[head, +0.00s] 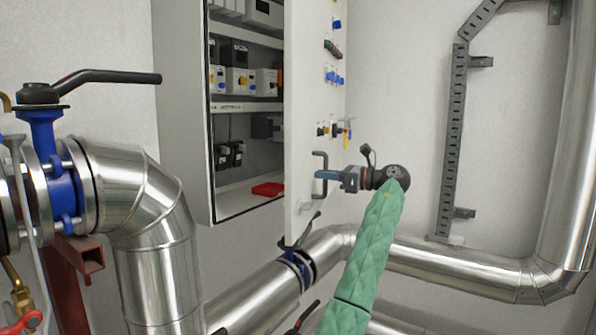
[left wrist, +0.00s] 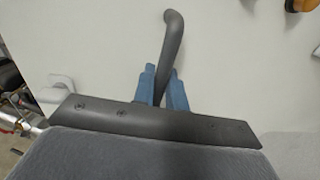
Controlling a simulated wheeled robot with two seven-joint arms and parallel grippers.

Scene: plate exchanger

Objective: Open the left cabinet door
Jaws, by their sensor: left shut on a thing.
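The cabinet door (head: 302,110) is a pale panel with switches and buttons on its outer face. It stands open, and the cabinet's inside shows to its left. Its dark bar handle (head: 319,156) sits on the lower part of the panel, and it also shows in the left wrist view (left wrist: 174,40). My left gripper (head: 326,174) is at the lower part of the handle, with its blue fingers on either side of the bar. It is shut on the handle; the fingers also show in the left wrist view (left wrist: 162,80). My right gripper is out of view.
The cabinet (head: 182,110) holds shelves of devices and a red item (head: 267,189) on its floor. Silver pipes (head: 137,205) and a valve with a black lever (head: 110,76) stand at left. Another pipe (head: 460,268) runs low behind my green arm. A slotted rail (head: 453,140) is on the right wall.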

